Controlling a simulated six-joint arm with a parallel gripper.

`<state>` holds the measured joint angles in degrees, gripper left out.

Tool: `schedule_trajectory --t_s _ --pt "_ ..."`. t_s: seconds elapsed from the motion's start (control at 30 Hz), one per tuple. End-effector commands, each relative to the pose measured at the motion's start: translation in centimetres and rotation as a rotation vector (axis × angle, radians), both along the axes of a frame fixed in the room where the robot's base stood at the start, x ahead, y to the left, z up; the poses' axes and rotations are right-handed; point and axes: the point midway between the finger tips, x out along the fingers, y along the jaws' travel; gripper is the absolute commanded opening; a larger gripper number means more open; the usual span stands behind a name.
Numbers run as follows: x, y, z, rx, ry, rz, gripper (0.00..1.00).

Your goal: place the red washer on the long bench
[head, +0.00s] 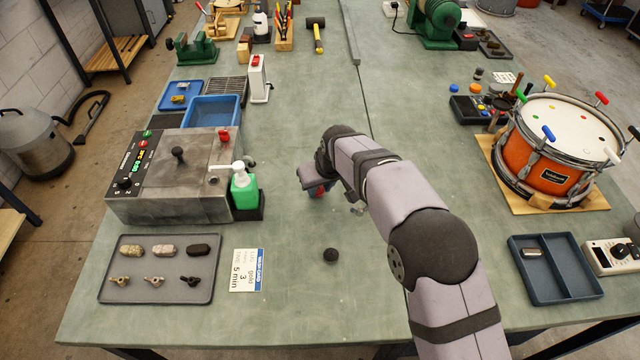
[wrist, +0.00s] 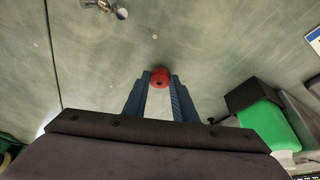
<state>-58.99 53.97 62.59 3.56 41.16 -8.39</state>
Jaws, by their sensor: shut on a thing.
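The red washer (wrist: 160,77) is a small, thick red ring with a dark centre hole, seen between my fingertips in the wrist view. My gripper (wrist: 160,82) is shut on it, one blue-grey finger on each side. In the head view my gripper (head: 319,191) is over the middle of the long bench (head: 290,300), right of the green bottle, and only a bit of red shows under it. The bench has a worn grey-green top. I cannot tell whether the washer touches it.
A green bottle (head: 244,188) in a dark holder stands left of my gripper. An orange drum (head: 550,145) stands right. The front middle is mostly clear.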

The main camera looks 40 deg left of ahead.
Motion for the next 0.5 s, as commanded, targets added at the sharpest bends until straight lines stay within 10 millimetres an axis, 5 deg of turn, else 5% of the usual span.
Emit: schedule_trajectory --t_s 0.5 --pt "-0.01 0.00 -0.78 0.000 0.000 0.000 0.05"
